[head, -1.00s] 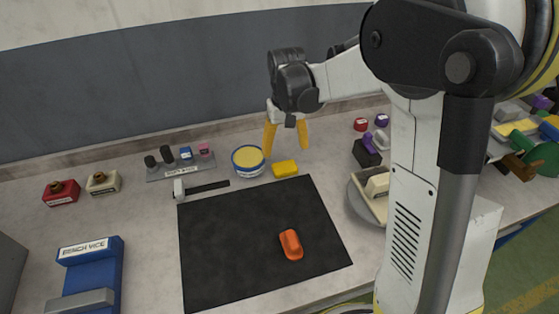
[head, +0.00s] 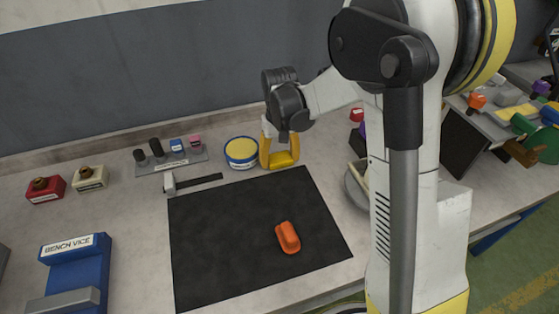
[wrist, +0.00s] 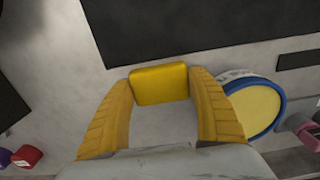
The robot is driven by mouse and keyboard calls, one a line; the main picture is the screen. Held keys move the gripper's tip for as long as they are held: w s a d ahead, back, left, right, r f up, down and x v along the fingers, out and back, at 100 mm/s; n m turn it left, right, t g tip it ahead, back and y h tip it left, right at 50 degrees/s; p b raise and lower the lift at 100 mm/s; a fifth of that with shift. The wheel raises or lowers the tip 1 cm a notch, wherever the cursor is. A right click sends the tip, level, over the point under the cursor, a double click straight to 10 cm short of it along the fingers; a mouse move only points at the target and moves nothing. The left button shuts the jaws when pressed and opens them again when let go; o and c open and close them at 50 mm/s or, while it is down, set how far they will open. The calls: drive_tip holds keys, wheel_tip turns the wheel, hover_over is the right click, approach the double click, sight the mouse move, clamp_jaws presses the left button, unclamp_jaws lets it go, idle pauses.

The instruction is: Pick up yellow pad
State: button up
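The yellow pad (head: 281,161) is a small block on the grey bench, just behind the black mat. My gripper (head: 280,157) is down at the pad, pointing downward. In the wrist view the pad (wrist: 159,84) lies between the tips of my two yellow fingers (wrist: 160,88), one finger at each short side. I see no clear gap between pad and fingertips, but cannot tell whether they press on it. The pad appears to rest on the bench.
A blue-rimmed tub with a yellow top (head: 241,152) stands close left of my gripper. The black mat (head: 230,240) holds an orange object (head: 288,237). A hammer (head: 190,183) lies at the mat's back edge. A rack (head: 172,160) with small items is farther left.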

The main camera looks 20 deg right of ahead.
sight(279, 157)
drive_tip(key=shift+r, duration=0.1)
drive_tip(key=shift+c, duration=0.2)
wheel_tip(279, 157, up, 4)
drive_tip(key=shift+r+p, duration=0.1)
drive_tip(key=shift+p, duration=1.1)
drive_tip(key=s+d+r+p, duration=0.3)
drive_tip(key=s+d+r, duration=0.2)
drive_tip(key=d, duration=0.5)
drive_tip(key=shift+d+r+p, duration=0.3)
drive_tip(key=shift+r+p, duration=0.05)
drive_tip(key=shift+r, duration=0.45)
